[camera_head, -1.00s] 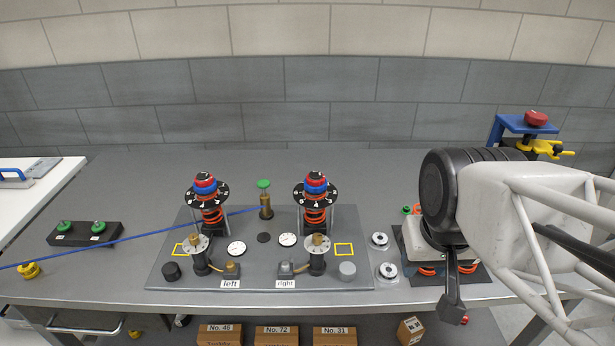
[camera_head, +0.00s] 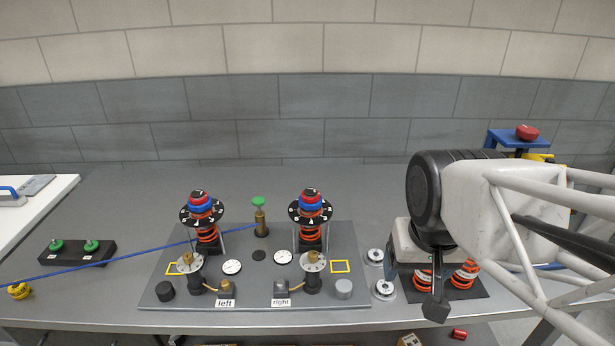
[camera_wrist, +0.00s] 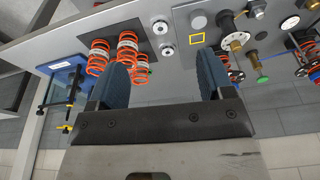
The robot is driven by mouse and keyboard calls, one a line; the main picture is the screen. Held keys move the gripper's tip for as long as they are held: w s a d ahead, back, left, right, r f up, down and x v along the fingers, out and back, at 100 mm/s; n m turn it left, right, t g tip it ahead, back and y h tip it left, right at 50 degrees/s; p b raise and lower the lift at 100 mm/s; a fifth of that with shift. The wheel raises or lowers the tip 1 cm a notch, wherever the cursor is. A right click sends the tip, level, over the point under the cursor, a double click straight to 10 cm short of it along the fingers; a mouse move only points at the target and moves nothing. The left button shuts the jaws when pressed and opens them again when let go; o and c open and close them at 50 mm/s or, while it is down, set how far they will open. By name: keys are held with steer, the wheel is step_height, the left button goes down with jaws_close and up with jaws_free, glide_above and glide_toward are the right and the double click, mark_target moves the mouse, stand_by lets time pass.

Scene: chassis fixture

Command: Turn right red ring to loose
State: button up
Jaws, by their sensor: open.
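The right red ring (camera_head: 309,195) sits near the top of the right spring unit (camera_head: 311,238), above a blue ring (camera_head: 311,204) and a black dial with white marks (camera_head: 296,210). A matching unit with its own red ring (camera_head: 199,196) stands at the left. My gripper (camera_head: 436,303) hangs well to the right of the right unit, apart from it. In the wrist view my gripper (camera_wrist: 162,80) shows two blue fingers spread wide with nothing between them. There the right unit's spring (camera_wrist: 234,74) is partly hidden behind the right finger, and its red ring cannot be made out.
Two silver discs (camera_head: 384,289) lie beside the base plate (camera_head: 350,292). A green knob (camera_head: 259,202) stands between the units. A blue line crosses the left side. The bench behind is clear.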

steer(key=w+a+r+m+g, duration=0.1)
steer(key=w+a+r+m, duration=0.15)
steer(key=w, duration=0.55)
steer(key=w+a+r+m, duration=0.1)
steer(key=w+a+m, duration=0.15)
steer(key=w, duration=0.45)
steer(key=m+g, duration=0.1)
steer(key=m, duration=0.3)
glide_above(310, 191)
steer(key=s, duration=0.1)
steer(key=shift+d+f, duration=0.45)
steer(key=shift+f, duration=0.4)
steer(key=shift+w+a+f+g, duration=0.2)
steer(key=shift+w+a+g, duration=0.1)
steer(key=shift+w+a, duration=0.2)
steer(key=shift+d+f, duration=0.1)
steer(key=shift+f, duration=3.8)
steer(key=c, duration=0.9)
